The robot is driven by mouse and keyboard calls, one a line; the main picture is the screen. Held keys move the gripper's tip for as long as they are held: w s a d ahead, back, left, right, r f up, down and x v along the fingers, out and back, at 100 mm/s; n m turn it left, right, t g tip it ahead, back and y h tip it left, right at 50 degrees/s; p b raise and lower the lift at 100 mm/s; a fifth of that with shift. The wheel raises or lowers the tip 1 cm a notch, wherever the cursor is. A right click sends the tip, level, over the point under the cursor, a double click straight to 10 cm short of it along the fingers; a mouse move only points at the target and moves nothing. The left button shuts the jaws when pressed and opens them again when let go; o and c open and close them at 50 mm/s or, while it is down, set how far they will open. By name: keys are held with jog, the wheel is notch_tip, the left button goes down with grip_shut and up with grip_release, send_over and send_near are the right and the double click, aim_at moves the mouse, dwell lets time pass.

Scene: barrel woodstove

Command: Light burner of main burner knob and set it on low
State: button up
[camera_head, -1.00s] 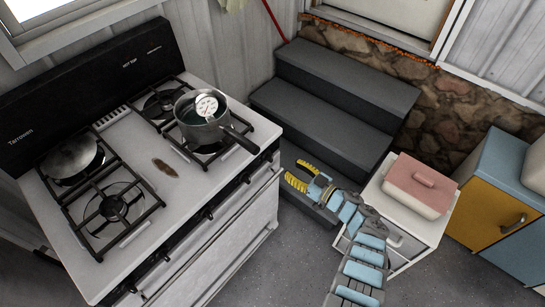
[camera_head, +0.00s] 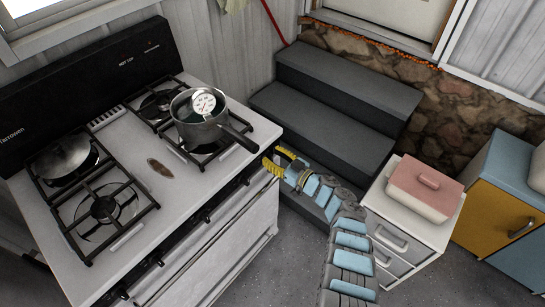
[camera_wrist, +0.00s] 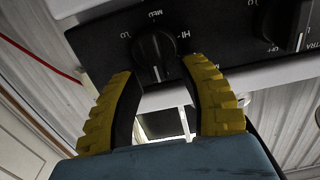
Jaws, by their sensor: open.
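The stove (camera_head: 120,150) stands at left with dark knobs along its front panel (camera_head: 205,215). In the wrist view a round black knob (camera_wrist: 153,48) sits on the black panel, marked HI to its right and MED above. A pale line on its lower part points down. My gripper (camera_wrist: 158,68) is open, its yellow fingers on either side below the knob; I cannot tell whether they touch it. In the head view my gripper (camera_head: 274,160) is at the right end of the stove's front. No flame shows at the burners.
A second knob (camera_wrist: 285,20) is at right in the wrist view. Dark steps (camera_head: 330,100) and a white cabinet (camera_head: 400,230) stand to the right.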

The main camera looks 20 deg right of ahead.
grip_shut()
jog(key=shift+s+a+f+n, duration=0.1)
jog(key=shift+a+f+n, duration=0.05)
jog(key=shift+n, duration=0.25)
jog(key=shift+a, duration=0.15)
jog(key=shift+n, duration=1)
jog(key=shift+s, duration=0.1)
jog(key=shift+s+a+f+n+b, duration=0.15)
jog(key=shift+n+b, duration=0.55)
jog(key=shift+n, duration=0.65)
jog(key=shift+a+f+n+b, duration=0.2)
jog(key=shift+n+b, duration=0.55)
jog(key=shift+n, duration=0.55)
jog(key=shift+s+a+f+n+b, duration=0.15)
jog(key=shift+n+b, duration=0.55)
jog(key=shift+n, duration=0.65)
